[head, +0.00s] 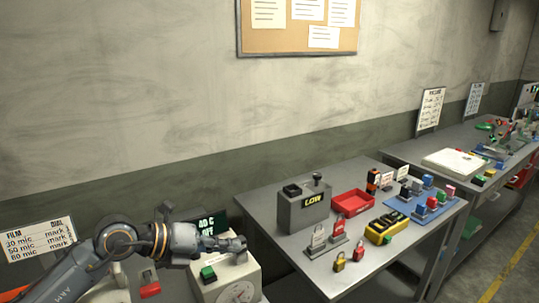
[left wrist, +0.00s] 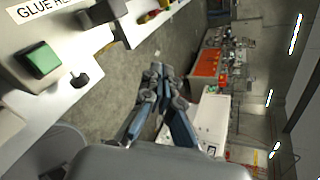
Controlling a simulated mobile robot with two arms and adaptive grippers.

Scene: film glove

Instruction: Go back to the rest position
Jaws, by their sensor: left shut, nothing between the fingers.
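My left arm comes in from the lower left in the head view. My left gripper (head: 238,243) is shut and empty, close in front of or above a beige machine (head: 240,275) with a green button (head: 208,272) and a round dial. I cannot tell whether it touches the machine. In the left wrist view the fingers of the left gripper (left wrist: 157,75) are together with nothing between them. My right gripper is not in view.
In the left wrist view a green button (left wrist: 42,60) on a pale box is at the left. A grey table (head: 385,250) holds a dark box marked LOW (head: 304,208), a red tray (head: 352,203), padlocks and a yellow device (head: 385,228). A sign (head: 40,242) stands at the left.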

